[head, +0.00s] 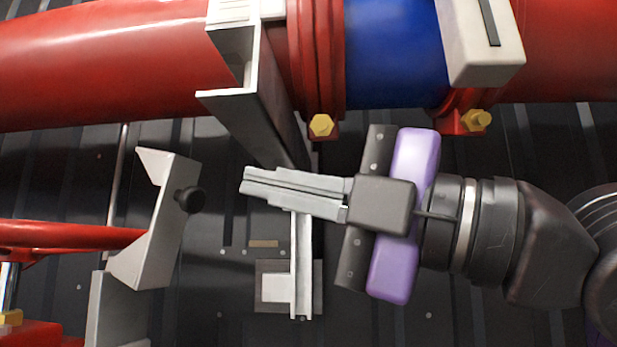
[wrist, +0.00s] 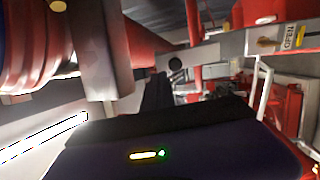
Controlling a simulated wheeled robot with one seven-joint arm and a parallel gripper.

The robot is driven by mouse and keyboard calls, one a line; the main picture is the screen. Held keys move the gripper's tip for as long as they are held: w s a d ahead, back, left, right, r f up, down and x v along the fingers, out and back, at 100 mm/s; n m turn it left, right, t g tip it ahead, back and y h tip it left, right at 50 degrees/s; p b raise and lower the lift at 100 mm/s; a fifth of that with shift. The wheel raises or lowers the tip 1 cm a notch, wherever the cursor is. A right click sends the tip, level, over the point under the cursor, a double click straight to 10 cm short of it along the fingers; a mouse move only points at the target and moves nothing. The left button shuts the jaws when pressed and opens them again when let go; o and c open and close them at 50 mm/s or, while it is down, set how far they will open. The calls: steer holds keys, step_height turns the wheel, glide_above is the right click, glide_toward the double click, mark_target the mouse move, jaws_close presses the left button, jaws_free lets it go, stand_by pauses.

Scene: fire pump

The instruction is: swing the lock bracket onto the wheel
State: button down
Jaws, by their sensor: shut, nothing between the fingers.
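The lock bracket (head: 160,230) is a bent light-grey metal plate with a black knob (head: 190,199) on its right side, left of centre in the head view. The knob also shows in the wrist view (wrist: 175,64). A red bar (head: 70,235), seemingly part of the wheel, meets the bracket from the left; most of the wheel is out of the head view. My gripper (head: 243,181) is shut and empty, its fingers pointing left. The fingertips are to the right of the knob and a little higher in the picture, with a gap between them.
A large red pipe (head: 100,60) with a blue section (head: 397,52) crosses the top. A grey channel post (head: 258,110) runs down behind my fingers to a foot plate (head: 275,288). A plate marked OPEN (wrist: 289,38) shows in the wrist view. Dark ribbed floor lies below.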

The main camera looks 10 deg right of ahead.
mark_target(191, 162)
steer(key=p+x, duration=0.2)
steer(key=x, duration=0.5)
steer(key=shift+w+a, duration=0.2)
steer(key=shift+a, duration=0.05)
steer(key=r+p, duration=0.1)
steer(key=p, duration=0.2)
steer(key=shift+w+a+r+g+h, duration=0.3)
steer(key=shift+a+r+h, duration=0.05)
steer(key=shift+a+h, duration=0.05)
steer(key=shift+w+a+h+p, duration=0.1)
steer(key=shift+h+p, duration=0.2)
steer(key=shift+f, duration=0.1)
